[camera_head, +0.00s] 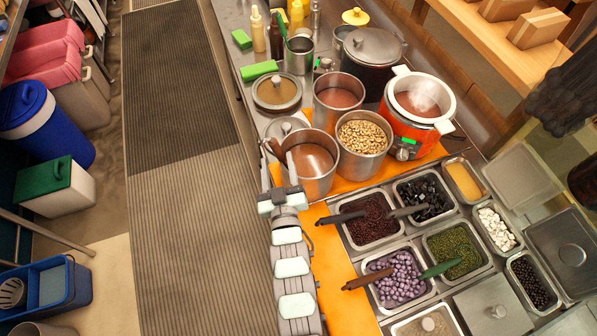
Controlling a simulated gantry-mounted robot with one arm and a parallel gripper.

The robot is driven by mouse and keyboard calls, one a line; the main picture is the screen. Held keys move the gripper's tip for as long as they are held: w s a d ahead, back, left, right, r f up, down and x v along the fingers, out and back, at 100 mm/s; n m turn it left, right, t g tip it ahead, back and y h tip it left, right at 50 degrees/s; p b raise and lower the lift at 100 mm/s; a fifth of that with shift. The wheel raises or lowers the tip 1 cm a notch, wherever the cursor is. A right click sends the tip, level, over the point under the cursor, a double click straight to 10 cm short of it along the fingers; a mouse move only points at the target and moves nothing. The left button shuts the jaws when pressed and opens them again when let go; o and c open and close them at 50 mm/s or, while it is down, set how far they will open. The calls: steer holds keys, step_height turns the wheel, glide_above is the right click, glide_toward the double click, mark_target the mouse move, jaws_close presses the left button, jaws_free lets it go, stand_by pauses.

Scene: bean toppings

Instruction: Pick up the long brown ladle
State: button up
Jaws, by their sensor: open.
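A brown ladle handle (272,149) leans out over the left rim of the front steel pot (312,182), which holds a brownish liquid. The ladle's lower end is hidden in the pot. My gripper (279,173) is open at that pot's left rim, just below the brown handle in the picture. Its right finger overlaps the pot rim in the picture; whether it touches cannot be told. Another brown-handled utensil (368,279) lies across the tray of purple cubes (428,291), well to the right of my gripper.
Steel pots of nuts (362,135) and brown liquid (338,97) stand close by. An orange cooker (412,113) is at the right. Topping trays with dark and green scoops fill the front right. Lids (277,92) lie behind the pot. Floor mats (185,200) are left of the counter.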

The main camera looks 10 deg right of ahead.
steer(key=shift+w, duration=0.85)
steer(key=w, duration=0.3)
steer(key=w+p, duration=0.1)
steer(key=w, duration=0.1)
steer(key=shift+d+r, duration=0.15)
steer(key=shift+r, duration=0.15)
steer(key=shift+c, duration=0.3)
jaws_close()
